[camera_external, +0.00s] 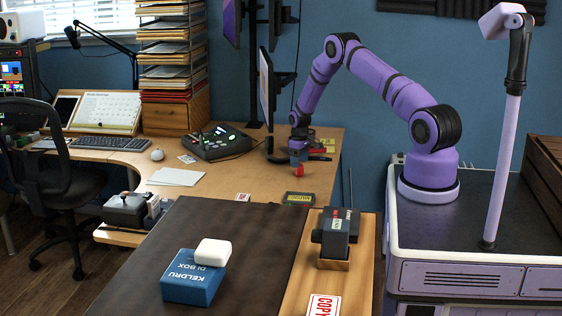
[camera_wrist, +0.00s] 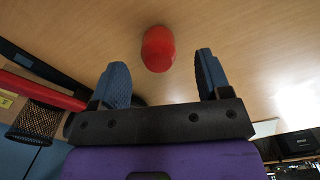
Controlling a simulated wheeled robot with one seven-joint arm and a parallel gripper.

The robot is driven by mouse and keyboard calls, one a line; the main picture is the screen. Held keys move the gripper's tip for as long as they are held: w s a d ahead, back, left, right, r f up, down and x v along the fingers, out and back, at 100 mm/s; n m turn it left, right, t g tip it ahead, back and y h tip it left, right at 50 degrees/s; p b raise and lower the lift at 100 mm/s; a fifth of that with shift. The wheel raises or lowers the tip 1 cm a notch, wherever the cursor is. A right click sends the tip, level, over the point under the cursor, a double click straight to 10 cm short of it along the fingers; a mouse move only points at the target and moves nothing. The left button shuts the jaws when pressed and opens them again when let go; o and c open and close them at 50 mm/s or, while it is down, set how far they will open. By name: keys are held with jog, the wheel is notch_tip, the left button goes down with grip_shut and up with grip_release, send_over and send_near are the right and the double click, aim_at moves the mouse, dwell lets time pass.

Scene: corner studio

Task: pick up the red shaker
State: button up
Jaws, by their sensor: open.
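The red shaker (camera_external: 299,172) stands on the wooden desk (camera_external: 222,180), small in the external view, just below my gripper (camera_external: 298,152). In the wrist view the red shaker (camera_wrist: 158,48) appears as a rounded red shape on the wood, beyond the fingertips and roughly centred between them. My gripper (camera_wrist: 160,78) is open there, with two blue ridged fingers apart and nothing between them. The shaker's far side is hidden.
A monitor (camera_external: 266,92) stands close to the left of my gripper. A black control console (camera_external: 216,141) lies further left. In the wrist view, a dark mesh cup (camera_wrist: 36,122) and a red bar (camera_wrist: 40,91) are at the left. Bare desk surrounds the shaker.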

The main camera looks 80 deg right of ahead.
aim_at(300, 170)
notch_tip(300, 170, down, 5)
jog(key=shift+d+r, duration=0.1)
jog(key=c, duration=1)
